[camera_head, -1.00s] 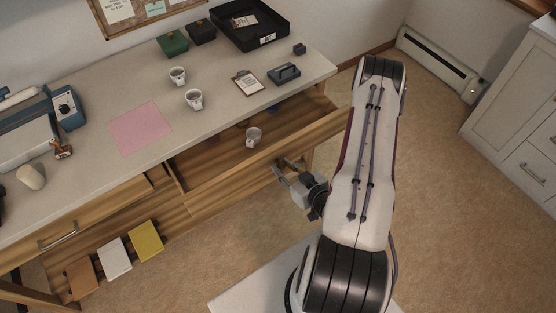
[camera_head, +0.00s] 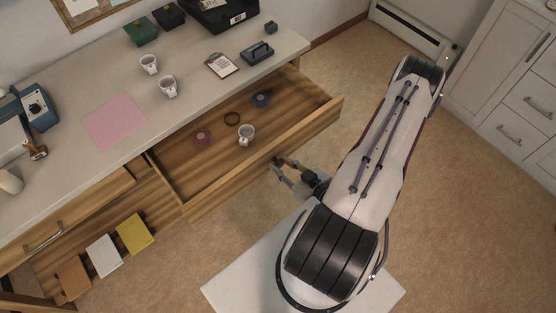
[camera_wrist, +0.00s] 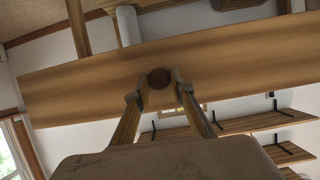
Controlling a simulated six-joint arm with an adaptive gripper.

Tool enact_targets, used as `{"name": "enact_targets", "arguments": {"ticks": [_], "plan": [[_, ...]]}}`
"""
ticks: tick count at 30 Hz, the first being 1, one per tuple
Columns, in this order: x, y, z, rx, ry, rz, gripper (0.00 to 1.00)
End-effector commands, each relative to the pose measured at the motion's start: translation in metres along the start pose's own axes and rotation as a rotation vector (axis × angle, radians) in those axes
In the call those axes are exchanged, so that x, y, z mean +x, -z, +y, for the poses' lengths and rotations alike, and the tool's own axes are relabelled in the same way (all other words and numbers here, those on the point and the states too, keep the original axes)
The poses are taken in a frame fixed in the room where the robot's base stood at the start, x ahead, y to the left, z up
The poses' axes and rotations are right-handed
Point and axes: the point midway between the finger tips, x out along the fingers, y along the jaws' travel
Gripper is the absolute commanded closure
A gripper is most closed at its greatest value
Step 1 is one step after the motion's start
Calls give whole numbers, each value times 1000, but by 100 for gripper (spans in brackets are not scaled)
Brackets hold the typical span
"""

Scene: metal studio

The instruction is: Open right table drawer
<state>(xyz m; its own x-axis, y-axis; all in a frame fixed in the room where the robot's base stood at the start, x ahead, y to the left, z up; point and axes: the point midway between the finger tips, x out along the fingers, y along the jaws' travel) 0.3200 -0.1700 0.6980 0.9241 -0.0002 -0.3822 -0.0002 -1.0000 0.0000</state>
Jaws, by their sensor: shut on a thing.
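The right table drawer (camera_head: 310,122) is pulled well out from under the table top, its inside open to view. It holds a white cup (camera_head: 246,134), a purple roll (camera_head: 202,137), a dark ring (camera_head: 232,118) and a blue roll (camera_head: 261,99). My gripper (camera_head: 280,168) is at the outer face of the drawer front, near its middle. In the wrist view the drawer front (camera_wrist: 80,82) spans the picture, and my fingers are shut on its round brown knob (camera_wrist: 160,78), one on each side.
The table top (camera_head: 190,118) bears two cups, a clipboard (camera_head: 222,65), a pink sheet (camera_head: 114,121) and a black tray. A left drawer with a bar handle (camera_head: 44,238) is at the lower left. Open floor lies right of the drawer.

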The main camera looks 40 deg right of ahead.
Motion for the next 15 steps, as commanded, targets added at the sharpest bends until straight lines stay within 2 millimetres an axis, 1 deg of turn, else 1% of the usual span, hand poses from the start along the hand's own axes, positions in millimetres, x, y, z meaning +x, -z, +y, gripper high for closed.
{"name": "enact_targets", "arguments": {"ticks": [6,15], "plan": [[-6,-3,0,2,0,-2,100],[-7,-4,0,1,1,-3,100]]}}
